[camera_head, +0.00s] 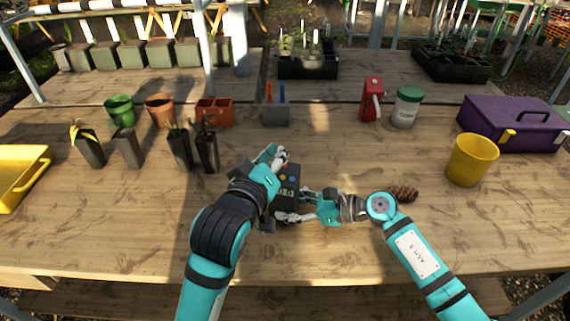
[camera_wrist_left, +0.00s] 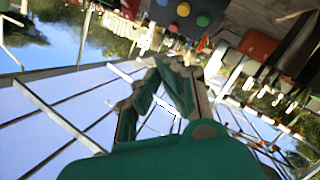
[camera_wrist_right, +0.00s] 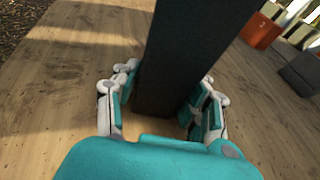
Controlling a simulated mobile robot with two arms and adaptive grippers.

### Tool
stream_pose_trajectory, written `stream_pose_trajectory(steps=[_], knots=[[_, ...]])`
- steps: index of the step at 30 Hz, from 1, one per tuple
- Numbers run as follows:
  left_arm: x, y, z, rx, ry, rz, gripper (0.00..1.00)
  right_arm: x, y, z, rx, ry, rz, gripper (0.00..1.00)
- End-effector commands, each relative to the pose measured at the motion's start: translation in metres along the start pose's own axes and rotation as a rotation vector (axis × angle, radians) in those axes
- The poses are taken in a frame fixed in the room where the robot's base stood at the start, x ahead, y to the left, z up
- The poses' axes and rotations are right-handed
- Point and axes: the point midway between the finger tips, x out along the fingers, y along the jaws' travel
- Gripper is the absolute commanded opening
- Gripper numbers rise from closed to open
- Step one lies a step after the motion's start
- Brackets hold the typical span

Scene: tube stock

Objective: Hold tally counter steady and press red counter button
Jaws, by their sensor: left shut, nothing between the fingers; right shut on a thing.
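The tally counter (camera_head: 291,183) is a dark upright box on the wooden table, with small coloured buttons on it. My left gripper (camera_head: 277,156) is shut and empty at the counter's upper left. Its fingertips (camera_wrist_left: 162,75) appear apart from the buttons.
A pine cone (camera_head: 403,193) lies right of my right gripper. A yellow pot (camera_head: 472,160) and purple toolbox (camera_head: 515,122) are at the right. Dark pots (camera_head: 207,152) stand left of my left gripper. A grey holder (camera_head: 276,115) is behind. The front table area is clear.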

Motion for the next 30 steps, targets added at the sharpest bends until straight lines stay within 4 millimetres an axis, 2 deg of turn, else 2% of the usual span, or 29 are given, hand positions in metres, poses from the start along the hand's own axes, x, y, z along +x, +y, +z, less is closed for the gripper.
stream_pose_trajectory(steps=[10,30], knots=[[-0.02,0.015,-0.015,0.0,0.001,0.001,0.0,0.0,0.0,-0.001,0.001,0.002,0.001,0.26],[-0.021,0.015,-0.015,0.001,0.0,0.001,0.0,0.0,0.0,-0.001,0.001,0.002,0.001,0.26]])
